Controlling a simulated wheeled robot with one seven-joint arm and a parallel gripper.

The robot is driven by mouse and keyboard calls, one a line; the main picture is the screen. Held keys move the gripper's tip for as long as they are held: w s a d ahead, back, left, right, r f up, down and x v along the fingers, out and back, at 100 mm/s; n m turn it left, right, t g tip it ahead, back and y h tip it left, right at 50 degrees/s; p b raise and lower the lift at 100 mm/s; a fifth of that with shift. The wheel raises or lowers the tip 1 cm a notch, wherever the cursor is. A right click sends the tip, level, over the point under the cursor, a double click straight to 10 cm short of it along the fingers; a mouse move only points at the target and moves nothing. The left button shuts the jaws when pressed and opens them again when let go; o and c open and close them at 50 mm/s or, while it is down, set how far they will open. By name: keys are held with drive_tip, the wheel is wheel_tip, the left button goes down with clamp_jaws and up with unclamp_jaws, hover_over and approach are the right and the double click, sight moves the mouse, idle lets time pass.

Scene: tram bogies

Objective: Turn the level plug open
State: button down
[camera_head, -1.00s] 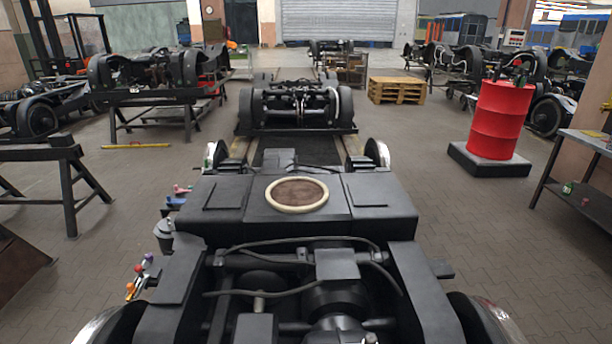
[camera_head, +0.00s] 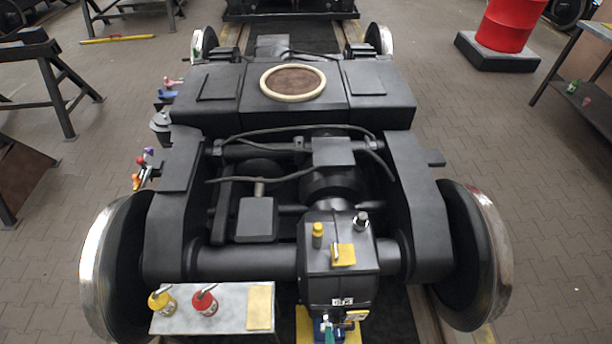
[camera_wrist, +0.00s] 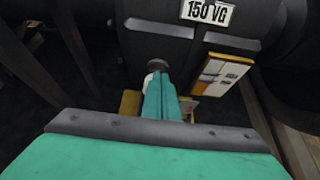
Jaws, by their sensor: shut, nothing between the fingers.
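The gearbox housing (camera_head: 338,265) stands in the middle foreground of the head view. A "150 VG" plate (camera_wrist: 208,11) is on its front; it also shows in the head view (camera_head: 342,301). Below and left of the plate is a dark round fitting (camera_wrist: 157,64), probably the level plug. My gripper (camera_wrist: 158,76), teal, is shut with its fingertips right at this fitting; whether they touch it I cannot tell. The fingers cover part of it, so its turned position cannot be seen. In the head view, my gripper (camera_head: 328,328) is a small teal shape at the housing's lower front.
A yellow-edged label (camera_wrist: 222,75) hangs right of the fingers. Yellow surfaces lie below. Wheels (camera_head: 475,255) stand at both sides.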

drive_tip(key=shift+d, duration=0.1)
drive_tip(key=shift+d+f, duration=0.15)
drive_tip(key=shift+d, duration=0.35)
idle(0.5)
drive_tip(key=shift+w, duration=0.15)
drive_tip(key=shift+s+a, duration=1.45)
drive_tip(key=shift+s, duration=2.2)
drive_tip(key=w, duration=0.7)
drive_tip(key=shift+a, duration=0.15)
